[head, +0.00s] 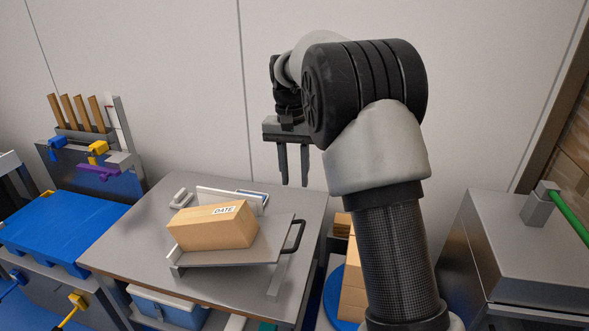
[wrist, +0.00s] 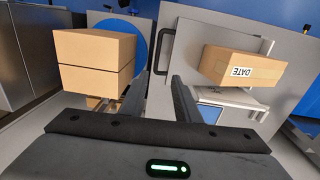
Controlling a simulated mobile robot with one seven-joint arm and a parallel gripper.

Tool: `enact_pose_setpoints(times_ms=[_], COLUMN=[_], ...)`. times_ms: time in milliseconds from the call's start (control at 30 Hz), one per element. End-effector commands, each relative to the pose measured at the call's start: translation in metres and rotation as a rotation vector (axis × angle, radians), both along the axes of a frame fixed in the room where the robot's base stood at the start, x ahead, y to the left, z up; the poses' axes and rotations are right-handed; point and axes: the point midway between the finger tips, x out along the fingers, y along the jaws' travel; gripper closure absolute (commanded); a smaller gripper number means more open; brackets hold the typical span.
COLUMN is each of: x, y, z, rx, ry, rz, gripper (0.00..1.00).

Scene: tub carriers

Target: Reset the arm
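My gripper (head: 293,163) hangs over the back right of a grey table, fingers pointing down. Its two fingers stand apart with nothing between them, and they also show in the wrist view (wrist: 169,98). My arm rises in front of the camera and bends at the top toward the back wall. The gripper is clear of the table and of the box on it.
A cardboard box (head: 213,227) marked DATE lies on a tilted grey plate with a black handle (head: 295,236) on the table (head: 140,240). Stacked boxes (wrist: 94,62) stand beside the table. A blue-topped bench (head: 65,227) is at left, a grey cabinet (head: 525,250) at right.

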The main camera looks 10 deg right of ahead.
Motion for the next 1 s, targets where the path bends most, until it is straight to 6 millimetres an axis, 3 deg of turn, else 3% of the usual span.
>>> enact_pose_setpoints(times_ms=[133, 467, 567, 767, 1000], x=[0.000, -0.001, -0.006, -0.047, -0.126], y=[0.001, 0.001, -0.001, -0.012, -0.024], z=[0.009, 0.011, 0.022, 0.080, 0.141], rx=[0.000, 0.001, 0.005, 0.027, 0.040], ry=[0.000, 0.000, -0.012, -0.087, -0.204], rz=[0.000, 0.001, 0.007, 0.055, 0.147], gripper=[0.71, 0.71, 0.71, 0.71, 0.71])
